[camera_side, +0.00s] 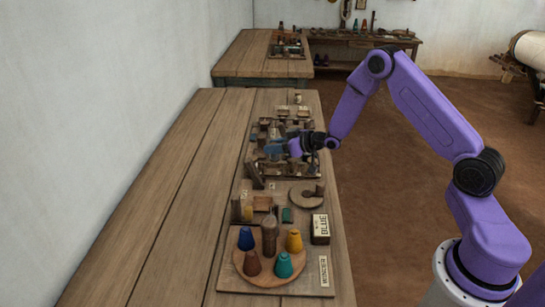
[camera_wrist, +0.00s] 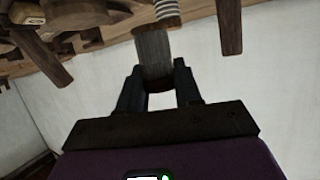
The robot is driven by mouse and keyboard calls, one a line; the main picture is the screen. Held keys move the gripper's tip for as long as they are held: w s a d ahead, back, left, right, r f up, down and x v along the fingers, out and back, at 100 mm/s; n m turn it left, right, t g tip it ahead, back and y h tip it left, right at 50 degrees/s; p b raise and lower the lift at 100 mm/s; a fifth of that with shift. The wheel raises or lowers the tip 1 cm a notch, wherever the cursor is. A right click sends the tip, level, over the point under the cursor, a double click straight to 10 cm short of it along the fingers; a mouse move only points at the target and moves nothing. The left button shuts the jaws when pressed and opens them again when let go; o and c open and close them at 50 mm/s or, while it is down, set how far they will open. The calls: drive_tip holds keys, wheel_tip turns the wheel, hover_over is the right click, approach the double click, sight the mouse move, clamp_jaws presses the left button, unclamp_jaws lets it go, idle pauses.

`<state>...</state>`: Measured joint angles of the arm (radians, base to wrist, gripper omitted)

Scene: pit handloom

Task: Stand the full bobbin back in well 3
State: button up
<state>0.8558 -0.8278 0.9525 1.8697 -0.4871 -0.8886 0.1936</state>
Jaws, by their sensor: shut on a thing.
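My gripper (camera_side: 277,149) is at the middle of the long bench in the side view, low among the crowded wooden parts. In the wrist view my gripper (camera_wrist: 157,68) has its two dark fingers on either side of a grey, roughly cylindrical piece (camera_wrist: 153,48). It looks like the bobbin, held between the fingertips. Its far end runs up to a pale striped part (camera_wrist: 167,9), and I cannot tell whether they are joined. The wells and their numbers cannot be made out, and my gripper hides part of the work in the side view.
A board nearer the camera holds a round tray (camera_side: 240,272) with blue, yellow, teal and brown cones and a post (camera_side: 269,235). A box marked BLUE (camera_side: 320,229) and a round wooden disc (camera_side: 300,196) are there too. The bench's left side (camera_side: 150,220) is clear.

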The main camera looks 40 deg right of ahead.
sight(273, 160)
drive_tip(key=shift+w+f, duration=0.6)
drive_tip(key=shift+f, duration=0.15)
drive_tip(key=shift+w+f, duration=0.1)
drive_tip(key=shift+f, duration=1.45)
drive_tip(key=shift+f, duration=0.4)
drive_tip(key=shift+f, duration=0.25)
drive_tip(key=o, duration=1.1)
drive_tip(key=shift+f, duration=0.1)
